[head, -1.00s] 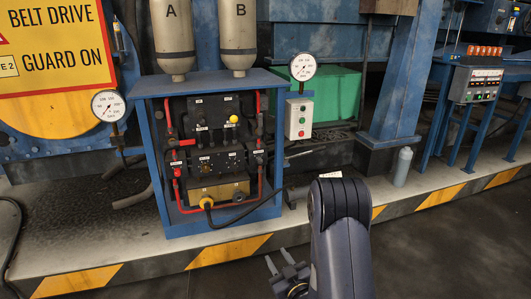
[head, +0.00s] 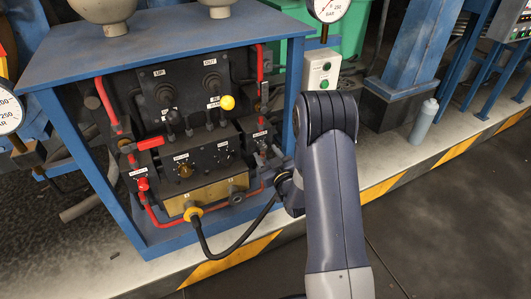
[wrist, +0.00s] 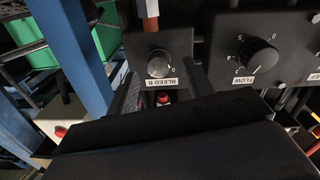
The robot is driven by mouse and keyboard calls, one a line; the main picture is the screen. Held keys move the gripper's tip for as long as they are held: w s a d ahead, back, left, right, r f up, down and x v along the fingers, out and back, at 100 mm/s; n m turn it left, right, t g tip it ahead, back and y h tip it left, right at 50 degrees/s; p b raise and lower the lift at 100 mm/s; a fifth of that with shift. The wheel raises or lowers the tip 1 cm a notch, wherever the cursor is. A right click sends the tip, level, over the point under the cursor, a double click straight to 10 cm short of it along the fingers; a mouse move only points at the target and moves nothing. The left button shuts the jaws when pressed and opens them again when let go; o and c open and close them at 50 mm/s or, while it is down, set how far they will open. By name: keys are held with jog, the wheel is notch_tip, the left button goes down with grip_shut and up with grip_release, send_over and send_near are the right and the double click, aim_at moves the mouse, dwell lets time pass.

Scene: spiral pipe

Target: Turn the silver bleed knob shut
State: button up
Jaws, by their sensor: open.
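The silver bleed knob (wrist: 159,64) sits on a black block above an upside-down BLEED B label (wrist: 157,82) in the wrist view. My gripper (wrist: 160,88) is open, its two fingers to the left and right just below the knob in that view. Nothing is seen between the fingertips in contact with the knob; the exact gap in depth cannot be told. In the head view my gripper (head: 270,168) is at the lower right of the panel, beside the right-hand bleed block (head: 258,134). The knob is hard to make out there.
A black FLOW knob (wrist: 258,57) is right of the silver knob in the wrist view. The blue cabinet frame (head: 295,75) stands close to my gripper. A red knob (head: 142,184) is on the panel's left. A black hose (head: 235,245) hangs below.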

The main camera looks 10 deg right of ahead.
jog(key=shift+w+a, duration=0.15)
jog(key=shift+w, duration=0.95)
jog(key=shift+c, duration=0.3)
jog(key=c, duration=0.9)
